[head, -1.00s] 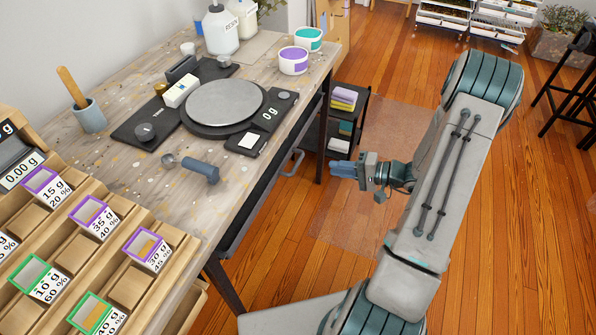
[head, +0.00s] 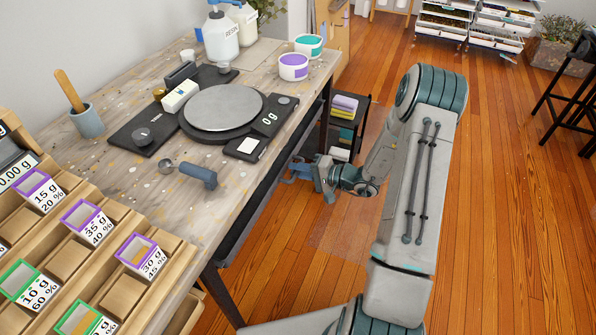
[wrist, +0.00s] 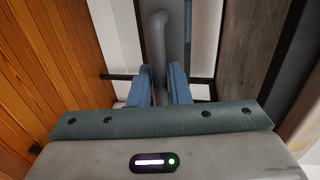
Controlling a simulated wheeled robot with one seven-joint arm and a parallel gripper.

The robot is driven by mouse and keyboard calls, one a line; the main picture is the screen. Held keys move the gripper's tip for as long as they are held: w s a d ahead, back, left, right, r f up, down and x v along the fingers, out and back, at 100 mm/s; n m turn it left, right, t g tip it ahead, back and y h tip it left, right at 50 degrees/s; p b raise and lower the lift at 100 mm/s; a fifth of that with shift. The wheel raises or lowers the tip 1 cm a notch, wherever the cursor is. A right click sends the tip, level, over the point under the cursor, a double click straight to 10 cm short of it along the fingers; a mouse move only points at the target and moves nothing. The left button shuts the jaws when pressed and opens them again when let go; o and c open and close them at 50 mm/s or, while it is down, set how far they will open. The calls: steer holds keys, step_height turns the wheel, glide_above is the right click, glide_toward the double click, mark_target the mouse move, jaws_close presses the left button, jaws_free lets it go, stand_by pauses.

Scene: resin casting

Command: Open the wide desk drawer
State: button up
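The wide desk drawer is the long dark front (head: 258,205) under the worn wooden tabletop; it looks shut. Its grey bar handle (wrist: 158,45) shows in the wrist view, running down between my two blue fingers. My gripper (head: 290,172) is at the drawer's front, at handle height, and covers most of the handle in the head view. In the wrist view my gripper (wrist: 161,88) is open, with one finger on each side of the handle. I see a gap at the right finger; contact at the left finger is unclear.
The desk top (head: 150,195) holds a scale with a round plate (head: 224,105), a blue-handled scoop (head: 198,175) and tubs. A dark desk leg (head: 324,115) and a small shelf cart (head: 346,125) stand beyond my gripper.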

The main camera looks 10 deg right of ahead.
steer(key=shift+w+a, duration=0.1)
steer(key=shift+a, duration=0.05)
jaws_close()
steer(key=f+b+v, duration=0.2)
steer(key=v, duration=0.9)
steer(key=f+b+v, duration=0.2)
steer(key=v, duration=1)
steer(key=shift+s+d+f, duration=0.4)
steer(key=shift+d, duration=0.1)
jaws_free()
steer(key=p+v, duration=0.2)
steer(key=v, duration=1.2)
